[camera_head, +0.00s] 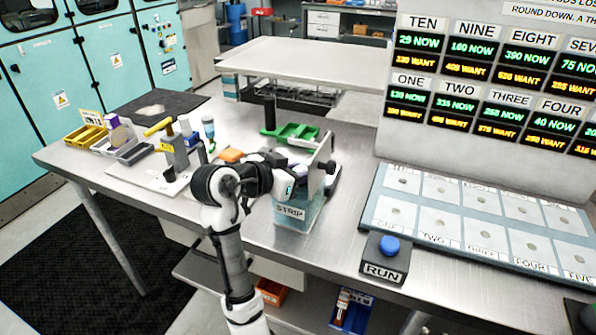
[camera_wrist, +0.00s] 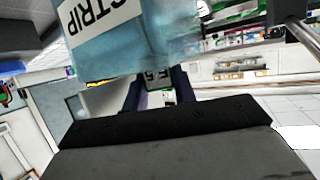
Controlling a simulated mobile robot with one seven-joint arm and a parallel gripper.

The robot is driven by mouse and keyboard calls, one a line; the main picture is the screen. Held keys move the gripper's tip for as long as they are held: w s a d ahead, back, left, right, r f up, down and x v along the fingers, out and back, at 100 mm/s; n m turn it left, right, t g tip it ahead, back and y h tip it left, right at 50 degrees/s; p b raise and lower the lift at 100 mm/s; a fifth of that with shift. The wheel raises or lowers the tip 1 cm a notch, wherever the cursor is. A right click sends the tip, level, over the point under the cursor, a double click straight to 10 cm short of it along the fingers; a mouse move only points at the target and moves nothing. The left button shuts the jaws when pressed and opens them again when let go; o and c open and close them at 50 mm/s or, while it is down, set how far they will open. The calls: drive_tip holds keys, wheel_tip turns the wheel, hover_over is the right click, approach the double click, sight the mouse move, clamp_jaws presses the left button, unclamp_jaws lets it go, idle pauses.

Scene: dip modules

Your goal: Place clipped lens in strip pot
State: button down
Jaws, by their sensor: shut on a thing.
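The strip pot (camera_head: 296,217) is a clear bluish box labelled STRIP near the front edge of the bench, partly behind my arm. It also fills the upper left of the wrist view (camera_wrist: 140,42), close in front of my fingers. My gripper (camera_wrist: 159,88) is shut on a small piece with a light label and dark marks (camera_wrist: 159,76), which I take for the clip of the lens. The lens itself cannot be made out. In the head view my wrist is just above and behind the pot, and my fingertips are hard to make out. I cannot tell whether the held piece touches the pot.
A green tray (camera_head: 290,133) lies behind my gripper. The RUN box (camera_head: 384,262) with a blue button and a panel of numbered pads (camera_head: 470,215) are to the right.

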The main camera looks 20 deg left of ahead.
drive_tip(key=shift+f, duration=0.1)
drive_tip(key=c, duration=1.4)
unclamp_jaws()
